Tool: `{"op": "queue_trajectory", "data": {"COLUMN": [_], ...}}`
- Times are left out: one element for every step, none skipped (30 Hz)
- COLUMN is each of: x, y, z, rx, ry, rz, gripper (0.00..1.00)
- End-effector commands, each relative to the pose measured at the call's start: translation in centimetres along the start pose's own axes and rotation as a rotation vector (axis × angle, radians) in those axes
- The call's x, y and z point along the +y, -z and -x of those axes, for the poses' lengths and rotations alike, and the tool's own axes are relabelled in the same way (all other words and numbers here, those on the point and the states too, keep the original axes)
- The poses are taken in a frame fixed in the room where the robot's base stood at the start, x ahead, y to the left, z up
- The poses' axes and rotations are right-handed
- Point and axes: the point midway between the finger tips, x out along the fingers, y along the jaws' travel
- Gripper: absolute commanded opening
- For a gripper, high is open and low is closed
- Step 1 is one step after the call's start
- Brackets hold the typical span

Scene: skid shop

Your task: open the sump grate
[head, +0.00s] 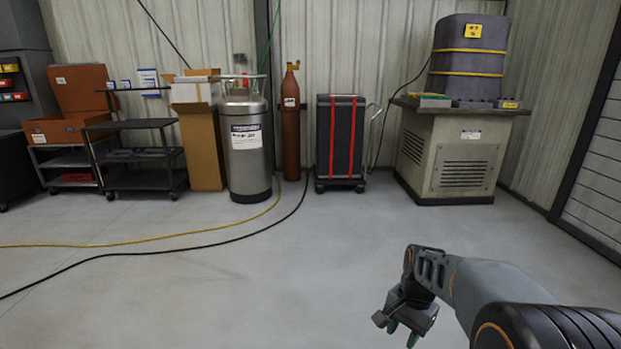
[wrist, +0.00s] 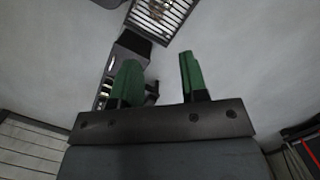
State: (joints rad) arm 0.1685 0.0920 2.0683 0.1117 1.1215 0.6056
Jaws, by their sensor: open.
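A slatted metal grate (wrist: 162,14) lies at the top edge of the wrist view, set in the pale floor. It is cut off by the frame, and something brownish shows between its bars. I cannot tell whether it is fully seated. The grate is not in the head view. My gripper (head: 402,333) hangs low at the lower right of the head view, pointing down over the floor. In the wrist view my gripper (wrist: 160,78) has its two green fingers apart with nothing between them. It is not touching the grate.
A black cable (head: 200,245) and a yellow hose (head: 130,243) cross the floor on the left. Along the wall stand a steel tank (head: 247,150), a red cylinder (head: 291,130), a strapped black case (head: 340,140) and a machine cabinet (head: 450,155). The middle floor is clear.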

Motion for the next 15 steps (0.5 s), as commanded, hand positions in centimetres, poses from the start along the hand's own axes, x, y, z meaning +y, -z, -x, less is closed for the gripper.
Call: {"op": "queue_trajectory", "data": {"x": [0.3,0.5,0.9,1.1,1.3,1.7,1.9,2.1,2.5,2.7,2.9,3.2,3.4,3.5,3.7], "y": [-2.0,-2.9,-4.1,-5.0,-5.8,-6.8,-7.5,-8.2,-9.0,-9.6,-10.1,-10.7,-11.1,-11.5,-11.9], "z": [4.6,6.0,7.8,9.0,10.2,11.7,12.7,13.6,14.7,15.4,16.1,16.9,17.4,17.9,18.3], "rx": [0.047,0.076,0.111,0.138,0.163,0.199,0.223,0.247,0.277,0.298,0.320,0.344,0.361,0.377,0.395], "ry": [0.018,0.027,0.037,0.044,0.049,0.056,0.060,0.064,0.068,0.069,0.071,0.071,0.072,0.073,0.073], "rz": [0.085,0.140,0.210,0.262,0.313,0.378,0.425,0.469,0.525,0.564,0.601,0.645,0.676,0.705,0.737], "gripper": [0.40,0.40,0.40,0.40,0.40,0.40,0.40,0.40,0.40,0.40,0.40,0.40,0.40,0.40,0.40]}}
